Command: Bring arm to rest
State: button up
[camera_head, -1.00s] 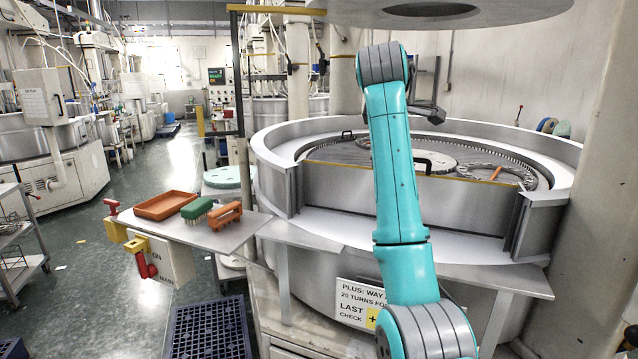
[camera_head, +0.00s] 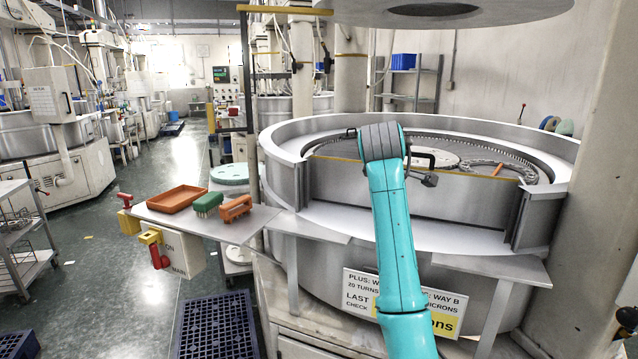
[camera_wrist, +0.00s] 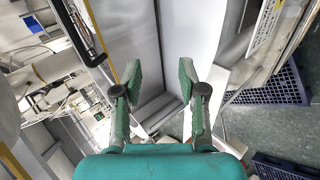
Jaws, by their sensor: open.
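My teal arm (camera_head: 398,245) rises from the bottom of the head view, in front of the large round lapping machine (camera_head: 330,215). Its grey elbow (camera_head: 381,142) shows against the machine's recessed plate. My gripper is hard to make out in the head view, where a small dark part shows right of the elbow. In the wrist view my gripper (camera_wrist: 160,88) has its two green fingers well apart. Nothing is between them, and pale metal surfaces show behind.
A side shelf (camera_head: 215,224) holds an orange tray (camera_head: 178,198), a green brush (camera_head: 208,203) and an orange handled block (camera_head: 236,207). A red-handled switch box (camera_head: 178,256) hangs below. A dark crate (camera_head: 215,325) stands on the floor. The aisle (camera_head: 150,185) at left is open.

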jog(key=s+f+m+t, duration=0.1)
jog(key=s+f, duration=0.2)
jog(key=f, duration=1.2)
jog(key=s+f+m, duration=0.1)
jog(key=s+f, duration=0.3)
jog(key=f, duration=1)
jog(key=s+d+f+m+t+y, duration=0.1)
jog(key=s+f+m+t+y, duration=0.1)
jog(key=s+f, duration=1.65)
jog(key=s+f+m+y, duration=0.15)
jog(key=s+m, duration=0.25)
jog(key=s, duration=2.3)
jog(key=s+r+m+t, duration=0.1)
jog(key=s+r+m, duration=0.1)
jog(key=s+r, duration=0.4)
jog(key=s+r+m+t, duration=0.1)
jog(key=s+r+m, duration=0.1)
jog(key=s+r, duration=0.5)
jog(key=s, duration=0.6)
jog(key=shift+d+m, duration=0.3)
jog(key=shift+m, duration=0.1)
